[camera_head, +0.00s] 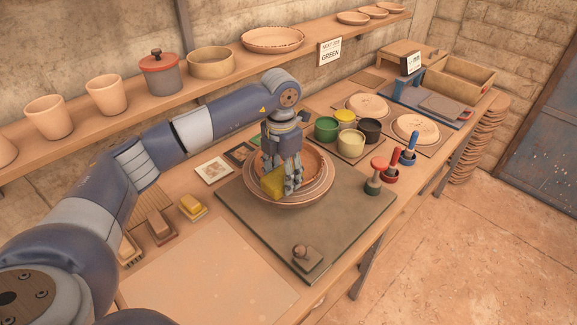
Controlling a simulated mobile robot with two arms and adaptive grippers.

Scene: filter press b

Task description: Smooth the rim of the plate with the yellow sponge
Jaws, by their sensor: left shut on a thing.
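The plate (312,193) is a wide, shallow reddish clay dish with a raised rim, and it rests on a dark square board (235,219). My left gripper (283,186) points down over the plate and is shut on the yellow sponge (272,182). The sponge is at the plate's near left side, inside or over the rim. I cannot tell whether it touches the clay. The arm and gripper hide part of the plate's far left side. My right gripper is not in view.
Paint pots (351,143) and red, blue and green handled tools (391,166) stand right of the plate. A second yellow block (192,206) and brushes lie left. A small dark block (306,256) sits on the board's near corner. A shelf (130,117) with pots runs behind.

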